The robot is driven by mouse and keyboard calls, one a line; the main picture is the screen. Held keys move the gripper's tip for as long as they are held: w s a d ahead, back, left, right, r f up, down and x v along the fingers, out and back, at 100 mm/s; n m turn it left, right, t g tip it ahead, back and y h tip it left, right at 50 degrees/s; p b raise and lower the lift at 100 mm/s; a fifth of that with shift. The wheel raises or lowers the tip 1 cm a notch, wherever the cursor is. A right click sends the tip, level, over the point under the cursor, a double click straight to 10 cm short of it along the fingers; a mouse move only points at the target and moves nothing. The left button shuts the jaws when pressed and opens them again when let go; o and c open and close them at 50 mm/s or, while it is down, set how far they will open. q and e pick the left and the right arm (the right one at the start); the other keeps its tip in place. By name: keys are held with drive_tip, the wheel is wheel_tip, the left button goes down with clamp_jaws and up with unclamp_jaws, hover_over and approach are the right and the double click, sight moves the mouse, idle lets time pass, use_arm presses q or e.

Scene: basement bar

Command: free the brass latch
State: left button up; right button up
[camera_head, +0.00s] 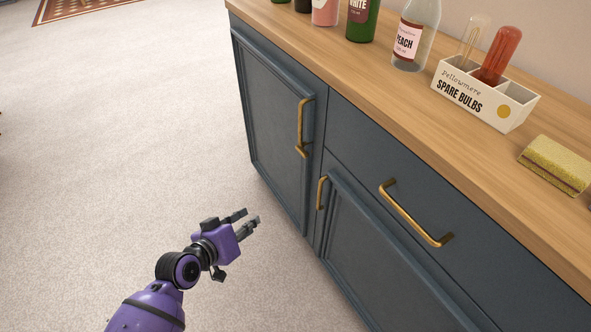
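Brass hardware shows on the blue cabinet front. A tall vertical brass handle (300,124) is on the left door (270,120), near its right edge. A small brass piece (302,151) sits at the lower end of this handle; it may be the latch, but it is too small to tell how it is set. My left gripper (252,218) is low in front of the left door, below and left of the handle and apart from it. Its two dark fingers are spread and nothing is between them. My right gripper is out of view.
A shorter brass handle (320,192) is on the lower right door, and a long one (414,214) on the drawer. Bottles, including a peach one (408,43), a spare bulbs box (485,94) and a sponge-like block (556,165) stand on the wooden counter (400,105). The carpet (130,130) at left is clear.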

use_arm(q)
drive_tip(key=w+d+r+n+h+b, duration=0.25)
drive_tip(key=w+h+b, duration=0.4)
drive_tip(key=w, duration=0.75)
drive_tip(key=n+h+b, duration=0.3)
approach(299, 152)
drive_tip(key=d, duration=0.1)
drive_tip(key=b+x, duration=0.1)
drive_tip(key=x, duration=0.6)
drive_tip(key=shift+w+d, duration=0.15)
drive_tip(key=shift+w, duration=0.25)
drive_tip(key=shift+c, duration=0.3)
clamp_jaws()
